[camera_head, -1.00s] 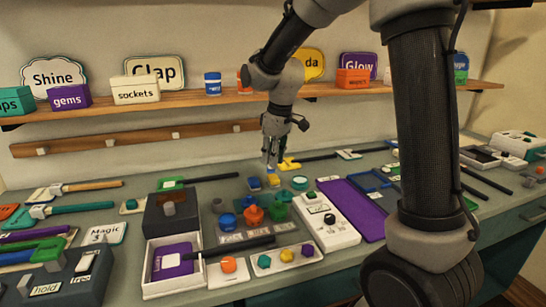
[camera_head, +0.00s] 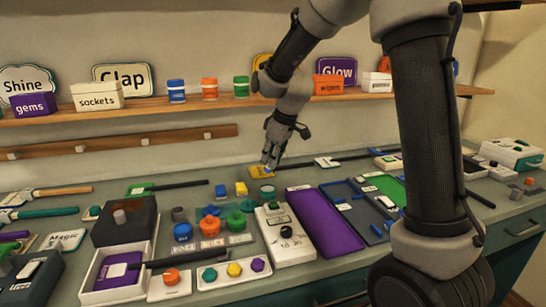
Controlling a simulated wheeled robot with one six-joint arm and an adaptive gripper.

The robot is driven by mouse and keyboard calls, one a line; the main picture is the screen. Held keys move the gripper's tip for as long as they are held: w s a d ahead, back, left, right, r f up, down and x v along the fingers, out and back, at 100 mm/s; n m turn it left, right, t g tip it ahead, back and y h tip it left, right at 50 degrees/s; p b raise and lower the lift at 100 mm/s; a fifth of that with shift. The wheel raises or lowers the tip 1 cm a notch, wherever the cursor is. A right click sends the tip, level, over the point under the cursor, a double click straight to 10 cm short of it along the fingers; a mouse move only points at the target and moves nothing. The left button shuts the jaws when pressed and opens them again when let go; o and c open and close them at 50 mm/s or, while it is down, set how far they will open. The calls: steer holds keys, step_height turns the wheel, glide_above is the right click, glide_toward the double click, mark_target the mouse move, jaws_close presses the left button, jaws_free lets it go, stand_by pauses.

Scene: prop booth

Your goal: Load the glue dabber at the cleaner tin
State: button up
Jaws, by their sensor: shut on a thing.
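My gripper (camera_head: 268,165) is in the middle of the head view, pointing down over the back of the bench. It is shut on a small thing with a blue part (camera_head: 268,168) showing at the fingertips. Most of this thing is hidden, and I cannot tell for sure if it is the glue dabber. A yellow flat piece (camera_head: 256,174) lies below or just behind the fingertips. A small round teal and white tin (camera_head: 267,190) stands in front of the gripper, apart from it. Its label is too small to read, so I cannot confirm it as the cleaner tin.
A blue block (camera_head: 221,191) and a yellow block (camera_head: 241,189) stand left of the tin. A white box with a black knob (camera_head: 285,238) and a purple tray (camera_head: 324,222) lie in front. Dark rods lie along the back.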

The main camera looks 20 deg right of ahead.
steer(key=shift+f, duration=2.6)
steer(key=shift+f, duration=0.65)
steer(key=shift+r, duration=3.55)
